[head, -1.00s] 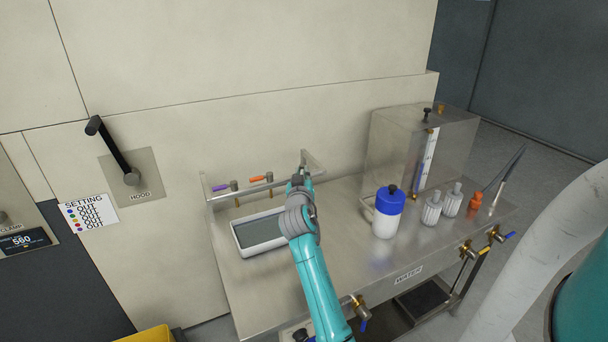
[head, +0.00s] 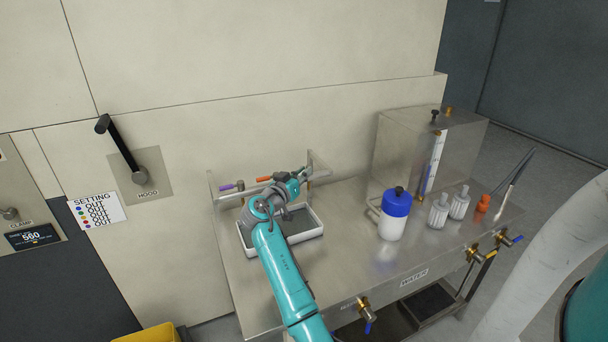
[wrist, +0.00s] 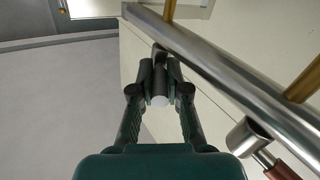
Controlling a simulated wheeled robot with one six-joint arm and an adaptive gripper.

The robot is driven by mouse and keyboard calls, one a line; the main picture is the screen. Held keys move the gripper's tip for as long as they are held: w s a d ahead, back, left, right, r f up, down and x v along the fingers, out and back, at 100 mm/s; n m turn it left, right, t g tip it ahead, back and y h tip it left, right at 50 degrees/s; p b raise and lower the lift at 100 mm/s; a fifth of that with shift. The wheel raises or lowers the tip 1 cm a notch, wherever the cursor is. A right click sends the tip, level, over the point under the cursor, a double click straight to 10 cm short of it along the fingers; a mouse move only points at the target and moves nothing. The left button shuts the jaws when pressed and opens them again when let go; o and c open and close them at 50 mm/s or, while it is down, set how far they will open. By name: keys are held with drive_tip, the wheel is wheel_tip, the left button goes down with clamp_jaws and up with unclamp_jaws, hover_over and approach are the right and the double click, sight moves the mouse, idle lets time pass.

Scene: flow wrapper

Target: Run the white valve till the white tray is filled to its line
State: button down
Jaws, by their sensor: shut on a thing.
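The white tray (head: 309,237) sits on the steel bench below the valve rail, partly hidden by my arm. Its inside looks grey; I cannot make out its line or the level. My gripper (head: 303,174) is at the right part of the rail. In the wrist view my gripper (wrist: 159,88) is shut on a small handle with a pale, round end (wrist: 159,101), the white valve's by its look. The handle sits close beside the steel pipe (wrist: 215,70). Most of this valve is hidden by the fingers.
A purple valve handle (head: 226,188) and an orange one (head: 264,179) are left of my gripper on the rail. A reddish handle (wrist: 281,170) shows in the wrist view.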

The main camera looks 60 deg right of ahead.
idle(0.4)
drive_tip(key=c, duration=1.2)
unclamp_jaws()
drive_tip(key=shift+o, duration=0.2)
drive_tip(key=a, duration=1.2)
drive_tip(key=shift+s, duration=0.25)
